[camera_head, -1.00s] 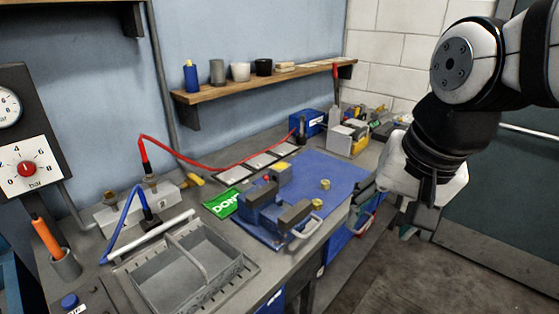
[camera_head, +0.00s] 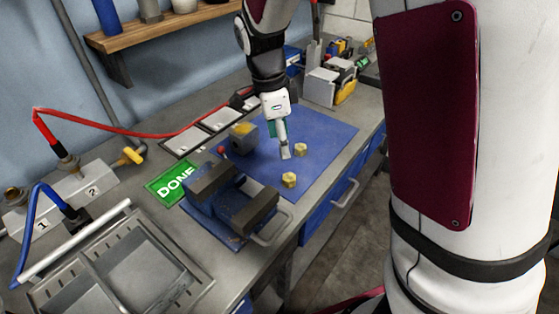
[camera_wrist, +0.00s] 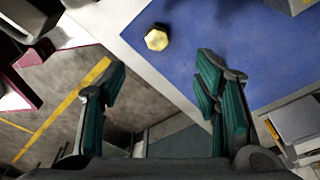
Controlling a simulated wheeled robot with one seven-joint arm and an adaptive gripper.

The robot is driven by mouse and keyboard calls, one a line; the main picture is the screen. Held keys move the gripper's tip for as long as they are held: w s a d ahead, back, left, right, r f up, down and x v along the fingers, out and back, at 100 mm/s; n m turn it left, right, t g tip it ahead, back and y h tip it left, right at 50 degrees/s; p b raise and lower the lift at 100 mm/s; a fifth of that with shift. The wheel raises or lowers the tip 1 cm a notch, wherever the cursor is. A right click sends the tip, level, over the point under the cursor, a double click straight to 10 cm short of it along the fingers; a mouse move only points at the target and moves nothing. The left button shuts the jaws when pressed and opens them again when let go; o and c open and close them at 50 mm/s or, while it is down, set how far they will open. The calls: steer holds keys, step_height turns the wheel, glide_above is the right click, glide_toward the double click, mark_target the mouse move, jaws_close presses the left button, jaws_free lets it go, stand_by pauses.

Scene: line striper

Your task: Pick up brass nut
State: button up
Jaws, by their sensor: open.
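In the wrist view, one brass nut (camera_wrist: 157,39) lies near the mat's edge, ahead of the fingertips. There my gripper (camera_wrist: 163,75) is open, its green-padded fingers wide apart with nothing between them.
A green DONE sign (camera_head: 172,182) and grey tray (camera_head: 120,268) are farther left. The mat around the nuts is clear.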

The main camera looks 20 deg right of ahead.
glide_above(289, 177)
steer(key=a, duration=0.1)
steer(key=f, duration=0.6)
steer(key=shift+w, duration=0.25)
steer(key=shift+s+d+f, duration=0.1)
steer(key=shift+d+f, duration=0.05)
steer(key=shift+f, duration=0.85)
steer(key=shift+s+d+f, duration=0.1)
steer(key=shift+d+f, duration=0.05)
steer(key=shift+f, duration=0.9)
steer(key=shift+s+d+f, duration=0.1)
steer(key=shift+d+f, duration=0.05)
steer(key=shift+f, duration=0.85)
steer(key=c, duration=1.3)
